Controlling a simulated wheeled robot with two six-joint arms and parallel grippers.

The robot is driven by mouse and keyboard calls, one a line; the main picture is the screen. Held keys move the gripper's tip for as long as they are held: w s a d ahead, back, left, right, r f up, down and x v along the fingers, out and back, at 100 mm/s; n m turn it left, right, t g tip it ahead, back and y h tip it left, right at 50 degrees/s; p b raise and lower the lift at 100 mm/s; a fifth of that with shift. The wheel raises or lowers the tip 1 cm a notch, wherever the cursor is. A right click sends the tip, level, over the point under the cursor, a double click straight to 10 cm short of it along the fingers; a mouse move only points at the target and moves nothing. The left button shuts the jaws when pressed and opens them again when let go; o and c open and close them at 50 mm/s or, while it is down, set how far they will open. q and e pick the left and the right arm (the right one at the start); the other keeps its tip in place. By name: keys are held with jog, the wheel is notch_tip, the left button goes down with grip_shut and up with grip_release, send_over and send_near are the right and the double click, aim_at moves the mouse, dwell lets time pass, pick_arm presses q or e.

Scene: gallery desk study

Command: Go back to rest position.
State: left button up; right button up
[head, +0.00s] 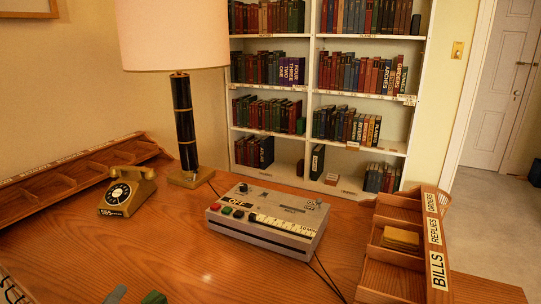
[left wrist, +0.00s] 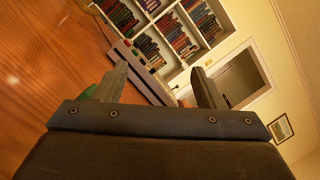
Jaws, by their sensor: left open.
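The tip of my left gripper (head: 117,294) shows at the bottom edge of the head view, low over the front left of the desk. In the left wrist view my left gripper (left wrist: 158,82) has its two fingers wide apart with nothing between them. A small green thing (head: 154,298) shows beside the tip; green also shows by the left finger in the wrist view. I cannot tell whether it touches. My right gripper is not in view.
A grey machine with coloured buttons (head: 268,222) stands mid-desk. A telephone (head: 127,192) and a lamp (head: 184,130) stand behind at left. Wooden trays (head: 378,268) line the right side, others (head: 60,178) the left. Bare desk (head: 150,245) lies before the machine.

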pick_arm(q)
jog(key=s+a+f+n+g+y, duration=0.35)
jog(key=n+y, duration=0.35)
jog(key=n, duration=0.4)
jog(key=s+a+f+n+g+y, duration=0.35)
jog(key=a+n+y, duration=0.2)
jog(key=n, duration=0.55)
jog(key=s+d+f+n+g+h, duration=0.7)
jog(key=s+d+f+g, duration=0.2)
jog(key=s+d+f, duration=0.4)
notch_tip(320, 180, down, 24)
jog(key=s+a+g+p, duration=0.2)
jog(key=s+d+f+p, duration=0.1)
jog(key=s+f+p, duration=0.1)
jog(key=s+f, duration=1)
jog(key=shift+s+f+g+h, duration=0.15)
jog(key=shift+s+g+h, duration=0.25)
jog(key=shift+s, duration=0.85)
